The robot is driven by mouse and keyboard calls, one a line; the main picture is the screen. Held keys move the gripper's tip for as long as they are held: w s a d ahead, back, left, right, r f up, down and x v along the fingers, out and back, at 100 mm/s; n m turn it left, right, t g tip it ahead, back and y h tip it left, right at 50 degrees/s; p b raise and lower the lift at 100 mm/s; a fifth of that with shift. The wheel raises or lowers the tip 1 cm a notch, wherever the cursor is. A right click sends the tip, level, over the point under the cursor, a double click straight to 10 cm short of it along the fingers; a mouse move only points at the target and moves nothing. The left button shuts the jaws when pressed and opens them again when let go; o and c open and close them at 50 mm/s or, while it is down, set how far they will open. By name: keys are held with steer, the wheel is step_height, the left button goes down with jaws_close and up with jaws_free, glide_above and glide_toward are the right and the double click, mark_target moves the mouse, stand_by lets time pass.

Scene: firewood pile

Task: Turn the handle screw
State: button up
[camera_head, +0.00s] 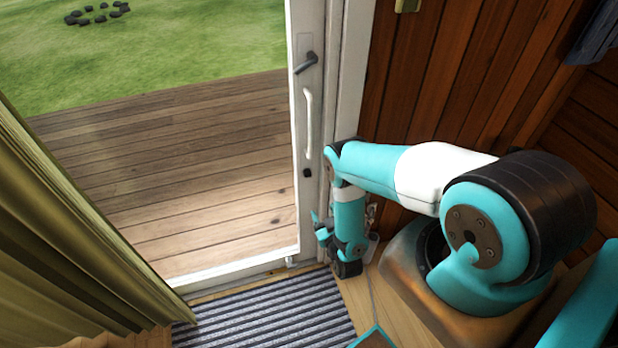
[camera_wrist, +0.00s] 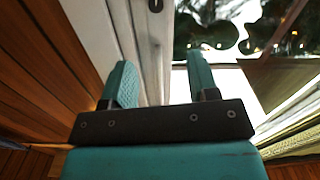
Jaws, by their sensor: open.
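A white-framed glass door (camera_head: 296,200) stands in front of me. On its frame are a dark lever handle (camera_head: 306,63), a white pull handle (camera_head: 309,120) below it, and a small dark knob (camera_head: 307,173) lower still. I cannot tell which part is the handle screw. My gripper (camera_head: 318,222) is low beside the door frame, below the knob, partly hidden by my arm. In the wrist view my gripper (camera_wrist: 161,78) is open and empty, its two teal fingers wide apart, with the white frame behind the gap. A small dark fitting (camera_wrist: 155,5) shows at the top edge.
A wooden plank wall (camera_head: 440,80) is right of the door. An olive curtain (camera_head: 60,250) hangs at the left. A grey ribbed mat (camera_head: 265,315) lies on the floor before the door. A wooden deck (camera_head: 180,170) and grass show through the glass.

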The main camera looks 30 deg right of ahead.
steer(key=s, duration=0.1)
steer(key=b, duration=0.9)
glide_toward(308, 176)
steer(key=x, duration=0.9)
steer(key=shift+w+d+b, duration=0.1)
steer(key=shift+w+b, duration=0.1)
steer(key=shift+b, duration=0.2)
steer(key=shift+c, duration=0.4)
steer(key=c, duration=0.8)
steer(key=shift+c, duration=0.2)
